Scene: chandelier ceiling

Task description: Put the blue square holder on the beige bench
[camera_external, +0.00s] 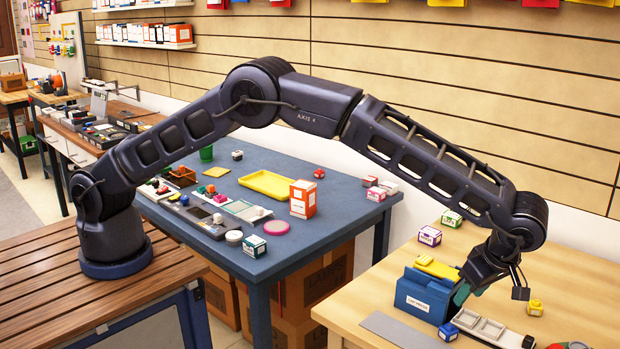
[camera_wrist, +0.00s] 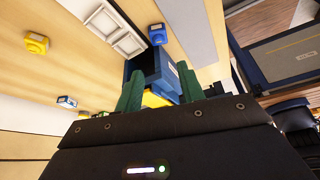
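The blue square holder (camera_external: 422,299) is a box with a white label, standing on the beige bench (camera_external: 585,267) at the right. A yellow item (camera_external: 437,267) shows at its top. My gripper (camera_external: 468,291) is low over the bench, close to the holder's right end. In the wrist view, the green fingertips of my gripper (camera_wrist: 160,92) are spread apart, with the blue holder (camera_wrist: 147,62) showing between and beyond them. The fingers cover parts of it, and I cannot tell whether they touch it. Nothing is seen clamped.
A small blue block (camera_external: 448,332), a light two-part tray (camera_external: 490,326) and a yellow block (camera_external: 535,308) lie nearby on the bench. A grey strip (camera_external: 400,329) lies along its front. A blue table (camera_external: 330,222) with several items stands left, beyond a gap.

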